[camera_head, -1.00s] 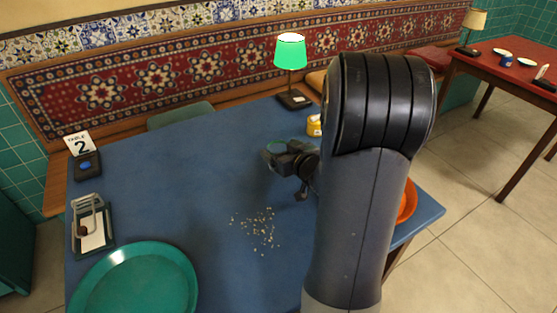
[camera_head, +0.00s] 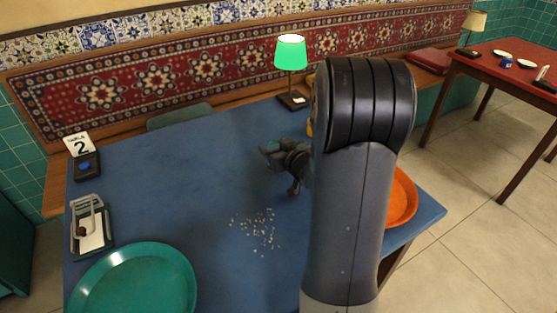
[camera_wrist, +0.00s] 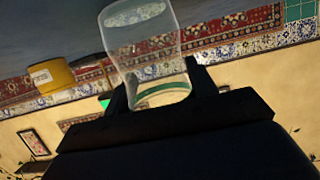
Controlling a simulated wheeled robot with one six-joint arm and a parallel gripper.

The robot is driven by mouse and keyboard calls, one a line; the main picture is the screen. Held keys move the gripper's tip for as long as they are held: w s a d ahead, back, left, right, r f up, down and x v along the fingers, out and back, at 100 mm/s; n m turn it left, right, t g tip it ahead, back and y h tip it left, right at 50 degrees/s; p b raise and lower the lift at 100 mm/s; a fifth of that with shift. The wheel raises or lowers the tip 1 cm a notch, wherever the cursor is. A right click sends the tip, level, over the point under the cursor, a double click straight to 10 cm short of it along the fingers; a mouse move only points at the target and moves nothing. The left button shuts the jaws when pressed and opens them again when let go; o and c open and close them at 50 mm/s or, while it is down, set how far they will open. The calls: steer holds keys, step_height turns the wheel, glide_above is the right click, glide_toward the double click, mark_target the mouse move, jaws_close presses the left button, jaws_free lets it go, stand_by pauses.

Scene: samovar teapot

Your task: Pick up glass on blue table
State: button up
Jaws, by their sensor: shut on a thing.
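A clear glass (camera_wrist: 146,42) with a green band near its rim is between the two fingers of my gripper (camera_wrist: 156,80) in the wrist view. The fingers are shut on its sides. In the camera_head view my gripper (camera_head: 271,152) is over the far right part of the blue table (camera_head: 180,190). The glass is hard to make out there, and I cannot tell from it how far the glass is above the table. My arm hides part of the table's right side.
A green lamp (camera_head: 290,52) stands at the back edge. A yellow tin (camera_wrist: 52,76) is near the glass. An orange plate (camera_head: 402,200) is on the right, a teal tray (camera_head: 135,285) at front left. Crumbs (camera_head: 258,230) lie mid-table. A table number sign (camera_head: 79,143) stands at left.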

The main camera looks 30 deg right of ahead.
steer(key=shift+c, duration=0.9)
steer(key=shift+r, duration=0.1)
